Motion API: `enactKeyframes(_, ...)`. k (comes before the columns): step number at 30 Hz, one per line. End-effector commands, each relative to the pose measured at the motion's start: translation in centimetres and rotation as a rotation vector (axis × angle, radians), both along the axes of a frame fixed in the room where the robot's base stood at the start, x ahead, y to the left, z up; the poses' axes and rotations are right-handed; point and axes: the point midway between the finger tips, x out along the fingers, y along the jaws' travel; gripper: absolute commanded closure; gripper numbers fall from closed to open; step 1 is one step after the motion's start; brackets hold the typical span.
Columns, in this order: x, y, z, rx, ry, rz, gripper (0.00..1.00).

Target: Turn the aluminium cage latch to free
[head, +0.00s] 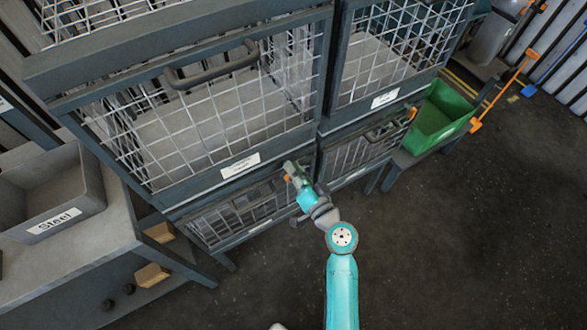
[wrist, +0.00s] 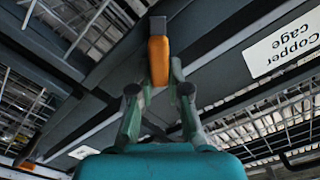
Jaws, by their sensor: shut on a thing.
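An orange latch handle (wrist: 159,62) with a dark upper end shows in the middle of the wrist view, against a dark frame bar. My gripper (wrist: 161,84) has its fingers on either side of the handle and is shut on it. A "Copper cage" label (wrist: 283,44) is to the right of the latch; I cannot read an aluminium label. In the head view my gripper (head: 292,172) is at the frame where the left and right cages meet, and a bit of orange (head: 287,178) shows beside it. The fingers hide part of the latch.
Mesh cages (head: 205,115) with dark frames stand behind the gripper. A second orange latch (head: 411,113) is on the right, near a green bin (head: 437,117). A grey "Steel" bin (head: 62,195) sits on the bench at left. The floor (head: 470,240) at right is clear.

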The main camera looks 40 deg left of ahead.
Motion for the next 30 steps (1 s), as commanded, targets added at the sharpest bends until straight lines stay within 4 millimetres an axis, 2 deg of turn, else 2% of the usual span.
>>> enactKeyframes(18, 0.44, -0.2, -0.69, 0.22, 0.535, -0.002, 1.0)
enactKeyframes(30, 0.5, -0.24, -0.99, 0.32, 0.772, -0.001, 1.0)
